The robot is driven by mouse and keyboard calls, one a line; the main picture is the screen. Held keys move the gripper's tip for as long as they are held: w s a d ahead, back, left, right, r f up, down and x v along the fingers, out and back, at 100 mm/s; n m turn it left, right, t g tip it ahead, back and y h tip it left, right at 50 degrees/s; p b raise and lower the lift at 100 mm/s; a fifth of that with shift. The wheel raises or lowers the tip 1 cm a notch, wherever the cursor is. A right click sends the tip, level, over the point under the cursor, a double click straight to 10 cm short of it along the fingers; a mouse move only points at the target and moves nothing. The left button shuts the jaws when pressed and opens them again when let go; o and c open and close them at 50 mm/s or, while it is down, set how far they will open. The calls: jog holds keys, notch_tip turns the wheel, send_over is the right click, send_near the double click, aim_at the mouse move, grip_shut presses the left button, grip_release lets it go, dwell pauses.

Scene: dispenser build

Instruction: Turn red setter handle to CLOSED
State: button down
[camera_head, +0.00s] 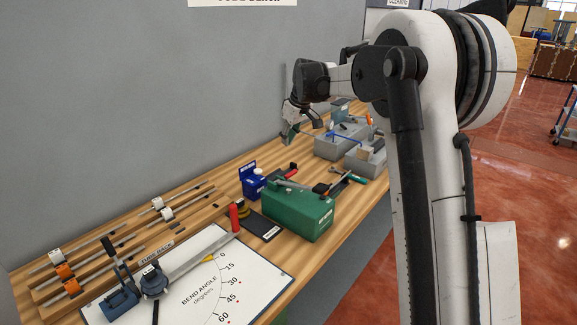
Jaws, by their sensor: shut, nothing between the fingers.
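My gripper (289,133) is shut and empty, high over the far end of the wooden bench near the grey wall. A red grip (234,217) stands upright at the end of the long bar over the bend-angle board. Another small red handle (293,168) lies farther back, behind the green box. I cannot tell which of these is the setter handle, and no CLOSED mark is legible. My gripper is apart from both.
A green box (299,213) with tools on top stands mid-bench, with a blue box (252,182) to its left. Grey bins (340,145) holding parts stand at the far end. A rack with rods (115,240) and the bend-angle board (252,279) fill the near bench.

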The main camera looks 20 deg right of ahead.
aim_at(291, 176)
jog(key=shift+n, duration=0.3)
jog(key=w+f, duration=0.1)
jog(key=w, duration=0.1)
jog(key=w+d+f, duration=0.1)
jog(key=w+f, duration=0.1)
jog(key=shift+w+d+f, duration=0.1)
jog(key=shift+d+f, duration=0.05)
jog(key=shift+f, duration=0.05)
jog(key=p+x, duration=0.2)
jog(key=x, duration=0.8)
jog(key=shift+s+d+p, duration=0.15)
jog(key=shift+s+d, duration=0.15)
jog(key=shift+s, duration=0.35)
jog(key=shift+s+d+p, duration=0.1)
jog(key=shift+s+d, duration=0.25)
jog(key=shift+s, duration=0.25)
jog(key=shift+s+d+p, duration=0.15)
jog(key=shift+s+d, duration=0.15)
jog(key=shift+s, duration=0.35)
